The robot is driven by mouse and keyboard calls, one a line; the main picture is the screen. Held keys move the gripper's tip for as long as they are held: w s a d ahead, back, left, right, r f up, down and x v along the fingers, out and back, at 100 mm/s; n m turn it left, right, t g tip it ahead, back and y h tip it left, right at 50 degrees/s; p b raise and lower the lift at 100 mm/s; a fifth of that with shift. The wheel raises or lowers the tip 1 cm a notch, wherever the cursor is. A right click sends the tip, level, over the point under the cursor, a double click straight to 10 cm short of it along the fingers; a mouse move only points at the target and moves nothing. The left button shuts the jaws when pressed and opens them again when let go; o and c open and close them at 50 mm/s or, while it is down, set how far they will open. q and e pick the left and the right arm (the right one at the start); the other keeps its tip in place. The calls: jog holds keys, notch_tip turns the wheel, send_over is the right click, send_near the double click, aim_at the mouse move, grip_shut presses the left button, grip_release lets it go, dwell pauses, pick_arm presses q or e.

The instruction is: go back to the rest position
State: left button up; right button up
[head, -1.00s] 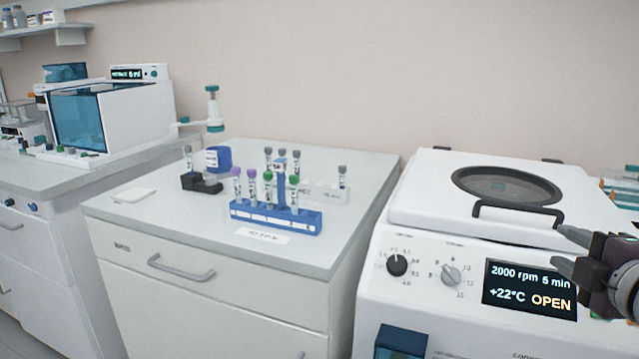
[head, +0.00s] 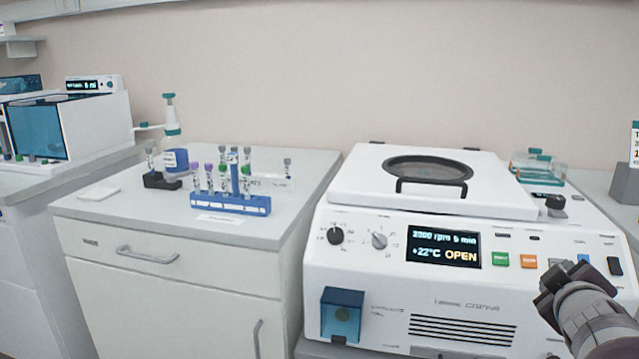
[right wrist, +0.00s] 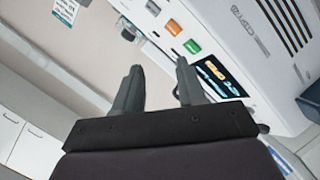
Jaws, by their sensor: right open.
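My right gripper (head: 562,284) is in front of the right part of the centrifuge in the head view. In the right wrist view its two fingers (right wrist: 158,88) stand apart with nothing between them. The white centrifuge (head: 335,285) has its lid (head: 345,190) lying over the top, with a round dark window and a black handle. Its display (head: 444,247) reads 2000 rpm, 5 min, +22°C and OPEN. My left gripper is not in view.
A blue rack (head: 230,205) with several capped tubes stands on the grey-topped cabinet (head: 120,210) left of the centrifuge. Behind it are a black holder (head: 160,181) and a blue-labelled dispenser bottle (head: 175,160). A white machine with blue glass (head: 95,125) stands at far left.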

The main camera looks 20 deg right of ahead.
jog(key=a+f+m+g+y, duration=0.3)
jog(key=a+f, duration=0.3)
jog(key=f, duration=0.3)
jog(key=a+f+m+g+y, duration=0.25)
jog(key=a+f, duration=0.35)
jog(key=f, duration=0.4)
jog(key=s+a+f+n+g+y, duration=0.1)
jog(key=s+a+f+g+y, duration=0.2)
jog(key=a, duration=0.7)
jog(key=s+a+f+n+g+y, duration=0.15)
jog(key=a+f, duration=0.35)
jog(key=a, duration=0.5)
notch_tip(320, 180, up, 31)
jog(key=p, duration=3.1)
jog(key=shift+s, duration=0.15)
